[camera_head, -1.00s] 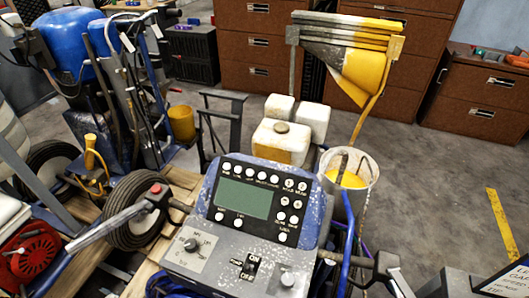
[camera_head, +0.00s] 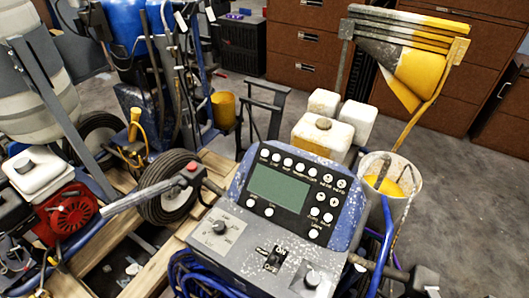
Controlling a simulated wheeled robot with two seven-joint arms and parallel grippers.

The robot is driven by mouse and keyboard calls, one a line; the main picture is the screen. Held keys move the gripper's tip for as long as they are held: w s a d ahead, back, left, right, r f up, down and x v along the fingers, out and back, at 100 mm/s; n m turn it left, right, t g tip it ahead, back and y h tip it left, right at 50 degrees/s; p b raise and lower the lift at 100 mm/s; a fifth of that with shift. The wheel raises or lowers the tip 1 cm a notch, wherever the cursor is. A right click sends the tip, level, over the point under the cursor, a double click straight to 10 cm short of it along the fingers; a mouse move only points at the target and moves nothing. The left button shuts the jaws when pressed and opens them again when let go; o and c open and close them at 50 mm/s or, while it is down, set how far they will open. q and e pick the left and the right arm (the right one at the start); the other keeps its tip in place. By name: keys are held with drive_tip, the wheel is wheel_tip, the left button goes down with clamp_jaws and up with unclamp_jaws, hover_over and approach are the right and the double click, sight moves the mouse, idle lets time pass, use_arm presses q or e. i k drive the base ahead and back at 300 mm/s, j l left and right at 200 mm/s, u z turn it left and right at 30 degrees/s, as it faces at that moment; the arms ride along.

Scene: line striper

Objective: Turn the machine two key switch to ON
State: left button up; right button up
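The line striper's control panel (camera_head: 262,208) fills the lower middle, with a grey-green screen (camera_head: 279,188) and several round white buttons. Below the screen, on the grey lower face, a black switch (camera_head: 272,259) sits by an ON label; its exact position is too small to tell. A round knob (camera_head: 219,227) is to its left and another knob (camera_head: 312,279) to its right. No machine number can be read, and I cannot tell which of these is the key switch. Neither of my grippers is in view.
A handlebar grip with a red button (camera_head: 191,167) reaches left of the panel. A second striper with a red engine (camera_head: 70,212) stands at left on wooden pallets. A bucket (camera_head: 400,190) stands right of the panel; brown cabinets line the back. Grey floor is open at right.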

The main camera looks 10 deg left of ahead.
sight(313, 279)
drive_tip(key=k, duration=0.85)
drive_tip(key=k+l+z, duration=0.15)
drive_tip(key=k, duration=0.7)
